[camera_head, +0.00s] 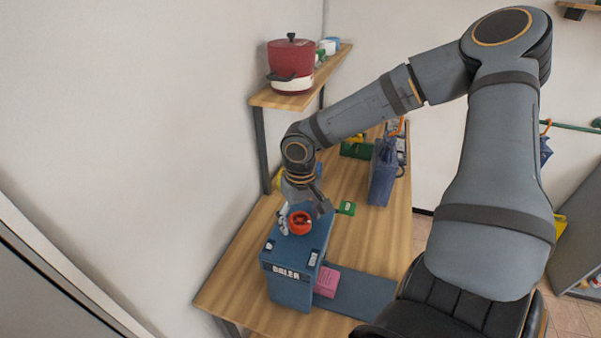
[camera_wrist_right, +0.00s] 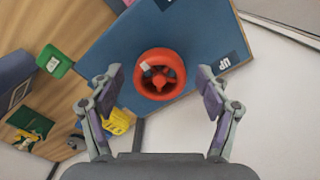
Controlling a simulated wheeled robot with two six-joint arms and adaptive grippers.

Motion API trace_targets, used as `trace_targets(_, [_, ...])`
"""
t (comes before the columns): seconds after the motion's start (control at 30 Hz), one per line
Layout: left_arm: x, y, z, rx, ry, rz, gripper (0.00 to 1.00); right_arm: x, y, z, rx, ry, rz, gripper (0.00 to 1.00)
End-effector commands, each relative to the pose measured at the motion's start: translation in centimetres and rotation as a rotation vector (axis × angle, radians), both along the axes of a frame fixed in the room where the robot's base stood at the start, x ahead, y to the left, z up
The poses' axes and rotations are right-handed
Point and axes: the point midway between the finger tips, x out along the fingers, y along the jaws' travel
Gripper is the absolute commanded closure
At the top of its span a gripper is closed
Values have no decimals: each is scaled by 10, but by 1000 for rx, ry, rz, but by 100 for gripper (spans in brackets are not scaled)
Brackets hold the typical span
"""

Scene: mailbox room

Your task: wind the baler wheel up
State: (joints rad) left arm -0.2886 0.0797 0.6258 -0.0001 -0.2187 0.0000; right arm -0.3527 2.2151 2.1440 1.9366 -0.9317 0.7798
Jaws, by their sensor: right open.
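The baler (camera_head: 290,285) is a blue box with a "BALER" label, standing on the wooden bench. Its red-orange wheel (camera_head: 299,222) lies on the top face. In the right wrist view the wheel (camera_wrist_right: 160,74) is a ring with spokes and a small pale mark on its upper left rim. An "UP" label (camera_wrist_right: 224,64) is on the blue top to its right. My right gripper (camera_head: 302,222) points down over the wheel. In the right wrist view its open fingers (camera_wrist_right: 162,92) stand either side of the wheel, apart from it. My left gripper is not in view.
The wooden bench (camera_head: 345,240) runs back along the wall. A pink block (camera_head: 327,282) sits beside the baler, and a green block (camera_head: 346,208) lies behind it. A blue-grey device (camera_head: 383,172) stands farther back. A shelf holds a red pot (camera_head: 291,62).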

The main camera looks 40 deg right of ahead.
Motion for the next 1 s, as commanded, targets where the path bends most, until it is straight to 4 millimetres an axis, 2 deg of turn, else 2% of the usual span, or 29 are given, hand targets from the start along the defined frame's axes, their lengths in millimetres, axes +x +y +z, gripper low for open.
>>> trace_targets(0.03, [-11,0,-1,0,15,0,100,0,0,0,0,0,0,23])
trace_targets(0.13, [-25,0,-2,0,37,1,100,0,0,0,0,0,0,23])
trace_targets(0.27, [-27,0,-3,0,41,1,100,0,0,0,-1,0,0,41])
trace_targets(0.53, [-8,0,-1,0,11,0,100,0,0,1,-1,0,0,78])
trace_targets(0.77, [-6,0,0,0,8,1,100,0,0,1,-2,0,20,78])
trace_targets(1.0, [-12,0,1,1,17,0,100,0,-1,1,-3,2,135,78])
